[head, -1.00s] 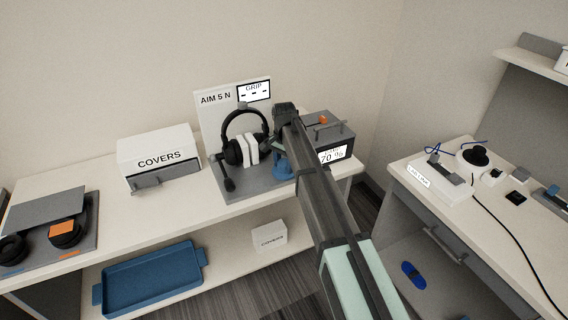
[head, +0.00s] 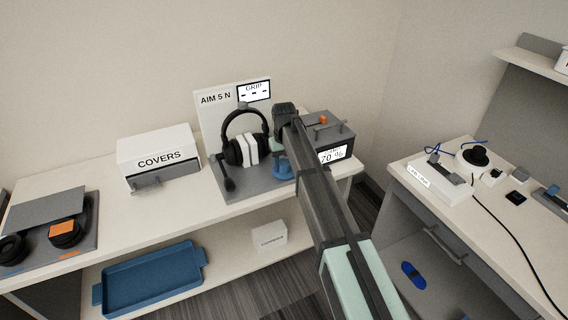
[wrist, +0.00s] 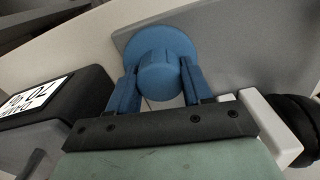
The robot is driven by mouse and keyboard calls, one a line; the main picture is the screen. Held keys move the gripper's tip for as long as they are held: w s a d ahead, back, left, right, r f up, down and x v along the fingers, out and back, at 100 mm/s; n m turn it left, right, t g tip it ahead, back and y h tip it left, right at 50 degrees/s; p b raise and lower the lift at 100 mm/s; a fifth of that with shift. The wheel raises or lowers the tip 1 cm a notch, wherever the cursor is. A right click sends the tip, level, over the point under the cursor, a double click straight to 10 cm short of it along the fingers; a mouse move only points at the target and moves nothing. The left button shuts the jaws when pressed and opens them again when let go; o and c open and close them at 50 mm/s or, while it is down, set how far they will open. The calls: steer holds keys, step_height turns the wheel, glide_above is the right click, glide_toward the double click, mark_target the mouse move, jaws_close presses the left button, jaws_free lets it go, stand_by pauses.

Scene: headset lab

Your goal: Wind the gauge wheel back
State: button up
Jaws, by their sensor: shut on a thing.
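The blue gauge wheel (wrist: 162,50) sits on the grey gauge base, with a round flange and a hub that faces my wrist camera. My gripper (wrist: 158,88) has its two blue fingers on either side of the hub and is shut on it. In the head view the wheel (head: 281,166) is partly hidden behind my arm. The headset (head: 247,147) stands on the gauge with white pads between its ear cups. The gauge's GRIP display (head: 254,90) shows only dashes, beside a sign reading AIM 5 N.
A grey box (head: 335,133) with a 70 % display stands just right of the wheel. A white COVERS box (head: 158,153) is to the left on the bench. A blue tray (head: 150,282) lies on the lower shelf. A second desk (head: 408,176) stands at right.

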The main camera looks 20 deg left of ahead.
mark_target(284, 161)
steer(key=n, duration=0.4)
steer(key=shift+n, duration=1.8)
steer(key=o, duration=1)
steer(key=shift+o, duration=0.2)
step_height(284, 161, up, 14)
steer(key=shift+f, duration=0.1)
